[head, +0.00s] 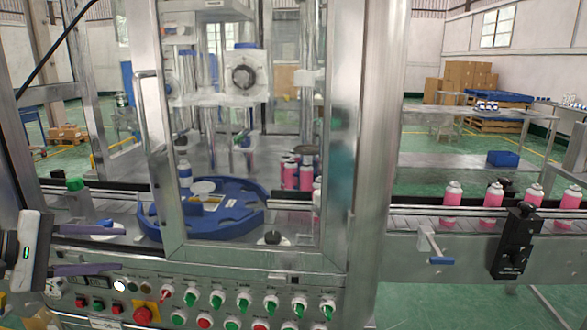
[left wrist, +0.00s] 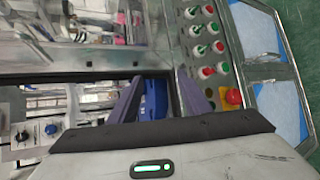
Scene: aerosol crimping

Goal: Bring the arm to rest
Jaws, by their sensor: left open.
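My left gripper (head: 116,250) is at the lower left of the head view, in front of the machine's left end and just above the control panel. Its two purple-grey fingers are apart, with nothing between them. In the left wrist view the open fingers (left wrist: 160,103) point toward the machine, with a blue part showing beyond them. My right gripper is not in view.
The crimping machine has a glass door frame, a blue rotary disc (head: 240,222) and a control panel (head: 215,305) with several knobs and a red emergency button (head: 143,315). Pink cans (head: 453,195) stand on the conveyor at right. Boxes (head: 465,80) stand behind.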

